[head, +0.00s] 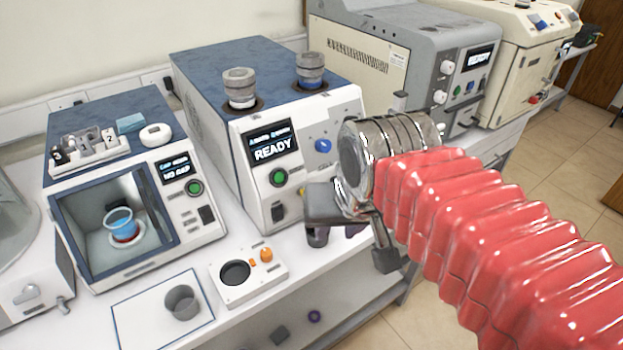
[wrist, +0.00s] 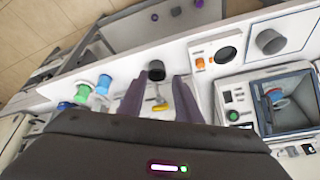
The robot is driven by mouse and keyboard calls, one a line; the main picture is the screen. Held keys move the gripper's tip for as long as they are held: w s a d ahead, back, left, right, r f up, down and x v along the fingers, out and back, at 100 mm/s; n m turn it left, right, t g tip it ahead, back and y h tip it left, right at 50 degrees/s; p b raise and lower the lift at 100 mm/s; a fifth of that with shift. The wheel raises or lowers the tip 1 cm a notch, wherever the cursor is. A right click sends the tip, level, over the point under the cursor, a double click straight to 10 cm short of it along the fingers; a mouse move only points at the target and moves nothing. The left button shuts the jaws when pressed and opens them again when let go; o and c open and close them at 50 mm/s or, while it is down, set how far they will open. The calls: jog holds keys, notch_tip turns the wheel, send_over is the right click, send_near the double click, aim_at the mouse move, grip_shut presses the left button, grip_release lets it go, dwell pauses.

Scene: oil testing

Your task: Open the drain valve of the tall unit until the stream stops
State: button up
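The tall unit (head: 215,125) is a white box with a blue top and a display reading READY, in the middle of the head view. In the wrist view a yellow valve handle (wrist: 161,107) sticks out at its front. My gripper (wrist: 160,97) is open, with one dark finger on each side of the handle and visible gaps between. A dark cup (wrist: 156,70) stands just beyond the handle; it shows in the head view (head: 317,237) below my gripper. In the head view my gripper hides most of the valve. I cannot clearly make out a stream.
A small white box (head: 235,293) with a round hole and orange knob stands to the left, near a grey cup (head: 182,301) on a mat. A unit with an open chamber (head: 85,230) is further left. A grey machine (head: 400,50) stands right. The counter edge is close.

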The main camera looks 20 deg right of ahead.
jog(key=w+r+m+g, duration=0.2)
jog(key=w+r+m, duration=0.3)
jog(key=w, duration=0.3)
jog(key=w+r+m+g, duration=0.2)
jog(key=w+r+m, duration=0.3)
jog(key=w+m, duration=0.2)
jog(key=shift+w+d+g, duration=0.15)
jog(key=shift+w+g, duration=0.25)
jog(key=shift+w, duration=0.7)
jog(key=shift+f, duration=0.1)
notch_tip(320, 180, down, 14)
jog(key=shift+r, duration=0.1)
jog(key=shift+c, duration=0.4)
grip_shut()
jog(key=shift+d, duration=0.15)
jog(key=shift+r, duration=0.1)
